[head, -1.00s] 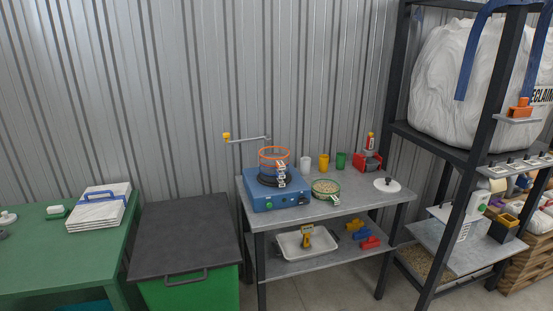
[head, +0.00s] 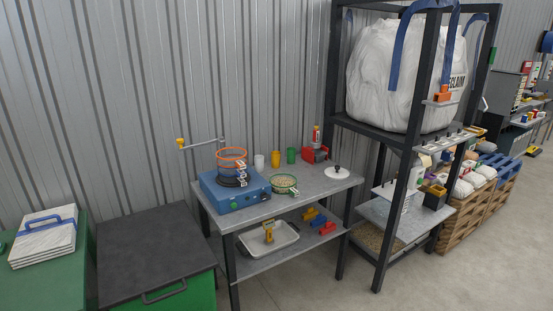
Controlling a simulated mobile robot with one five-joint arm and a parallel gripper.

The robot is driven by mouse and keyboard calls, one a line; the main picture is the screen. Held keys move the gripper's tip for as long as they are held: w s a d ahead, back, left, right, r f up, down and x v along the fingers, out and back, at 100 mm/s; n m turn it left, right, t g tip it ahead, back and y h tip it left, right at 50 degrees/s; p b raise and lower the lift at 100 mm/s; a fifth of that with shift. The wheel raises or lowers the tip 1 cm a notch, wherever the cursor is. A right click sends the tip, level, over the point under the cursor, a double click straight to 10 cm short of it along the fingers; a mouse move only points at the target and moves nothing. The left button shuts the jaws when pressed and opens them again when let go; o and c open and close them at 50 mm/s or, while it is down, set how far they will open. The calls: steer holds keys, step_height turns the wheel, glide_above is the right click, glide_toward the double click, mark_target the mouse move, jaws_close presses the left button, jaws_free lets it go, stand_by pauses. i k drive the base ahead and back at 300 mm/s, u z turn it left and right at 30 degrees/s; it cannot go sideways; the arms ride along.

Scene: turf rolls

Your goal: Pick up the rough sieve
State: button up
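Two sieves show in the head view, and I cannot tell from their looks which is the rough one. An orange-rimmed sieve (head: 231,154) stands on top of a blue machine (head: 235,195), with a pale chain-like handle or clip at its right side. A green-rimmed sieve (head: 284,184) holding pale granules sits on the grey table (head: 315,186) just right of the machine. My gripper is not in view.
White, yellow and green cups (head: 276,158) stand behind the sieves, and a white lid (head: 337,172) lies to the right. A black-lidded green bin (head: 150,250) is at left. A dark rack (head: 383,190) with a big white bag stands at right. Floor is clear at front right.

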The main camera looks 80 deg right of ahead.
mark_target(230, 157)
steer(key=z, duration=0.95)
